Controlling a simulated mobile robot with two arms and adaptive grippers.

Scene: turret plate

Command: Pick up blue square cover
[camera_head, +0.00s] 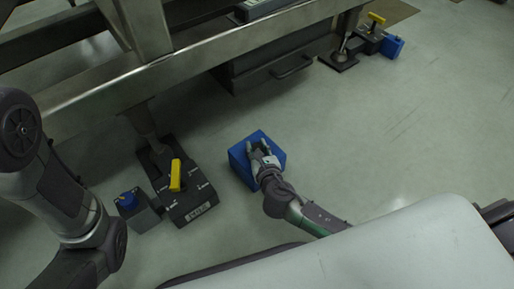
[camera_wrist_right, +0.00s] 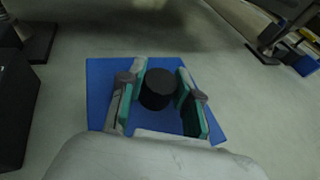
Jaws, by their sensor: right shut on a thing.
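The blue square cover (camera_head: 241,158) is right of the dark turret plate base in the head view, a box shape with a flat blue top. It fills the middle of the right wrist view (camera_wrist_right: 108,76), with a round black knob (camera_wrist_right: 158,88) on top. My right gripper (camera_head: 257,151) is over the cover. In the wrist view its fingers (camera_wrist_right: 160,95) stand on both sides of the knob, shut on it. I cannot tell whether the cover rests on the floor. My left arm shows at the left, but its gripper is outside the picture.
A dark base with a yellow handle (camera_head: 175,176) and a small block with a blue knob (camera_head: 129,201) stand left of the cover. A metal frame (camera_head: 200,75) and a dark drawer box (camera_head: 265,65) are behind.

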